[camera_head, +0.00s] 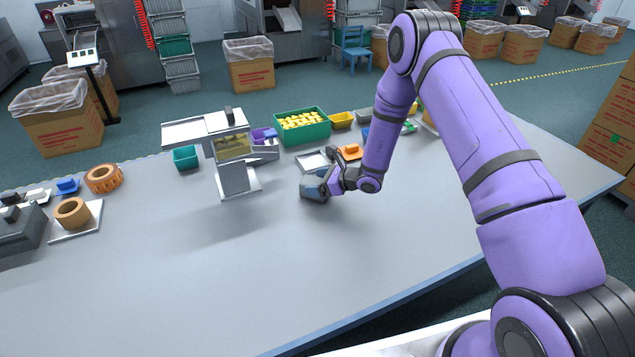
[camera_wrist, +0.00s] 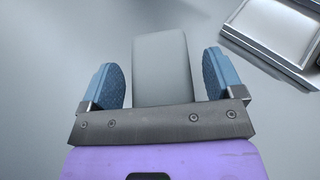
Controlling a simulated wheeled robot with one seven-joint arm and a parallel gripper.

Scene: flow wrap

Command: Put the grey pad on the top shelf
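The grey pad (camera_wrist: 162,62) is a pale grey block on the table, seen in the wrist view between the two blue fingers of my gripper (camera_wrist: 160,75). A gap shows on each side of the pad, so the fingers are open and not pressed on it. A grey-and-white stand (camera_head: 237,178) with a flat white top panel (camera_head: 190,132) stands left of my gripper. I cannot tell whether this panel is the top shelf.
A metal tray (camera_head: 313,161) lies just behind my gripper; a metal-rimmed thing (camera_wrist: 280,35) shows at the wrist view's upper right. A green crate of yellow pieces (camera_head: 302,127), a yellow bin (camera_head: 341,120) and a green bin (camera_head: 185,157) stand at the back. The front table is clear.

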